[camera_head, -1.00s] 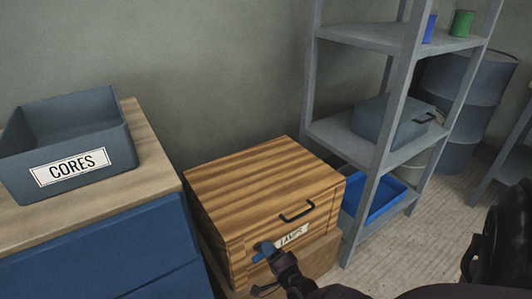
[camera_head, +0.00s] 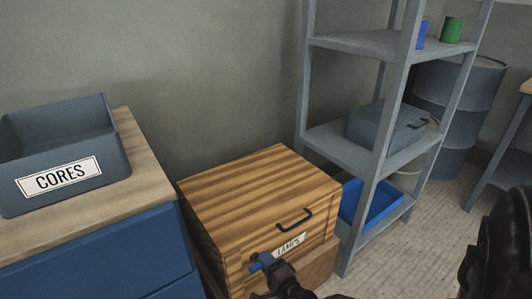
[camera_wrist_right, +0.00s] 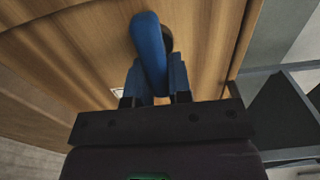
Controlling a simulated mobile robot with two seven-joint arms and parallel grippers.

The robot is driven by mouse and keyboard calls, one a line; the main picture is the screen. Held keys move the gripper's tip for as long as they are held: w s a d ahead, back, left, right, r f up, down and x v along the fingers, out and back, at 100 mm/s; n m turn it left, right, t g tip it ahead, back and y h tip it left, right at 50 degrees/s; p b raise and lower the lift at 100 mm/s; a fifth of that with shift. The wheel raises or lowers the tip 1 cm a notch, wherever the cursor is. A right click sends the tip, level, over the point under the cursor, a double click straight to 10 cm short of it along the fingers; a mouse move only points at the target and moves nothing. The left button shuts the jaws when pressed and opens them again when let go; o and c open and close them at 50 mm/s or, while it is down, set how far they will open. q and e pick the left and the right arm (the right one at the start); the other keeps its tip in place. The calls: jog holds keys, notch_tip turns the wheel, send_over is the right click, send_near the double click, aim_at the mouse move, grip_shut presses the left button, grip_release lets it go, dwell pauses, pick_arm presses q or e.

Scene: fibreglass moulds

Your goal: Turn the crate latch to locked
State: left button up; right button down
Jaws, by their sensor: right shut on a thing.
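The wooden crate (camera_head: 262,190) stands on the floor, with a black handle (camera_head: 294,219) and a partly readable label (camera_head: 290,244) on its front. The blue latch (camera_head: 256,261) is on the lower left of that front. My right gripper (camera_head: 267,263) is at the latch. In the right wrist view, the blue latch (camera_wrist_right: 148,42) runs between the fingers of my right gripper (camera_wrist_right: 153,80), which is shut on it. A dark round pivot shows behind it. The fingers hide part of the latch, and I cannot read a locked mark. My left gripper is not in view.
A blue cabinet (camera_head: 100,255) with a grey CORES bin (camera_head: 70,150) stands close at the left. A grey shelf unit (camera_head: 350,150) stands just right of the crate, with a blue tray (camera_head: 375,200) at its bottom. Open floor (camera_head: 420,255) lies at the right front.

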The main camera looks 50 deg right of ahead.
jog(key=c, duration=1.1)
grip_release()
jog(key=shift+w+d+r, duration=0.2)
jog(key=shift+w+r, duration=0.1)
jog(key=shift+r, duration=0.15)
jog(key=shift+o, duration=0.3)
jog(key=shift+f, duration=0.25)
jog(key=shift+s+a+f, duration=0.15)
jog(key=shift+s+a, duration=0.05)
jog(key=shift+s, duration=0.3)
pick_arm(q)
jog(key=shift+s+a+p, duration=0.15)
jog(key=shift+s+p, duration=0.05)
jog(key=shift+p, duration=0.55)
pick_arm(e)
jog(key=v, duration=1)
jog(key=shift+w, duration=0.15)
